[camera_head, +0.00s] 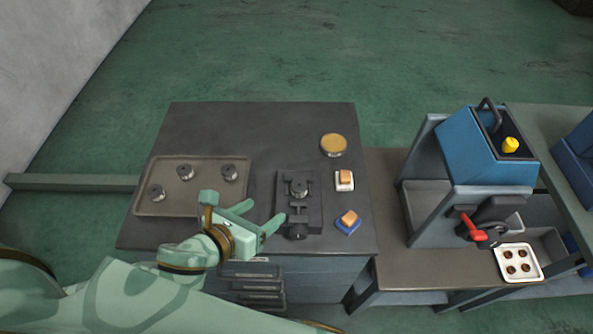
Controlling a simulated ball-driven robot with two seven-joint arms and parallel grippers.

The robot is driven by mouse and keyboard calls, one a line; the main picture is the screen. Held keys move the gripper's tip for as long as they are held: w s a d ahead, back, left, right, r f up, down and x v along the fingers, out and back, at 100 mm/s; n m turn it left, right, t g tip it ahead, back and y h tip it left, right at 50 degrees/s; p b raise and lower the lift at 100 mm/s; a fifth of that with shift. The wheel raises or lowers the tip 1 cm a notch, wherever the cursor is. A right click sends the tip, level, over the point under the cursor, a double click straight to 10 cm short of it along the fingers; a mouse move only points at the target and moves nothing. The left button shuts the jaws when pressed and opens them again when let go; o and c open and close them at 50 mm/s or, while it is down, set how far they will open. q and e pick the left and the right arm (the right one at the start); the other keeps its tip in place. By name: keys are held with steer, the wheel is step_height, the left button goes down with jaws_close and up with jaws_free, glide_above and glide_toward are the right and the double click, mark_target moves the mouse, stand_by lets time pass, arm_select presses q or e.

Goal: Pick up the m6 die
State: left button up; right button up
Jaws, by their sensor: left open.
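Three round dark metal dies lie on a shallow brown tray (190,207) on the left of the grey bench: a back middle die (185,172), a back right die (229,173) and a front left die (156,193). I cannot read any size mark, so I cannot tell which is the m6 die. Another round metal piece (298,187) sits in a dark fixture (283,206) to the right. My pale green left gripper (265,211) is open and empty, between the tray and the fixture near the bench's front. My right gripper is not in view.
A round tan-topped piece (333,145) and two orange blocks, on a white base (345,180) and a blue base (348,222), stand right of the fixture. Farther right is a blue machine (480,155) with a red handle (474,230) and a white tray (519,278).

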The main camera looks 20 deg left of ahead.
arm_select(q)
steer(key=m, duration=0.1)
steer(key=m+b, duration=0.1)
glide_toward(299, 185)
steer(key=x, duration=0.2)
steer(key=shift+w+d, duration=0.2)
steer(key=shift+d, duration=0.1)
steer(key=shift+w+d+f, duration=0.2)
steer(key=shift+w+f, duration=0.15)
steer(key=shift+w, duration=0.15)
steer(key=x, duration=0.1)
steer(key=b+x, duration=0.1)
steer(key=x, duration=0.2)
steer(key=shift+a+f, duration=0.1)
steer(key=shift+a, duration=0.2)
steer(key=shift+w+d+f, duration=0.2)
steer(key=shift+w+f, duration=0.05)
steer(key=shift+w, duration=0.2)
steer(key=shift+s, duration=0.1)
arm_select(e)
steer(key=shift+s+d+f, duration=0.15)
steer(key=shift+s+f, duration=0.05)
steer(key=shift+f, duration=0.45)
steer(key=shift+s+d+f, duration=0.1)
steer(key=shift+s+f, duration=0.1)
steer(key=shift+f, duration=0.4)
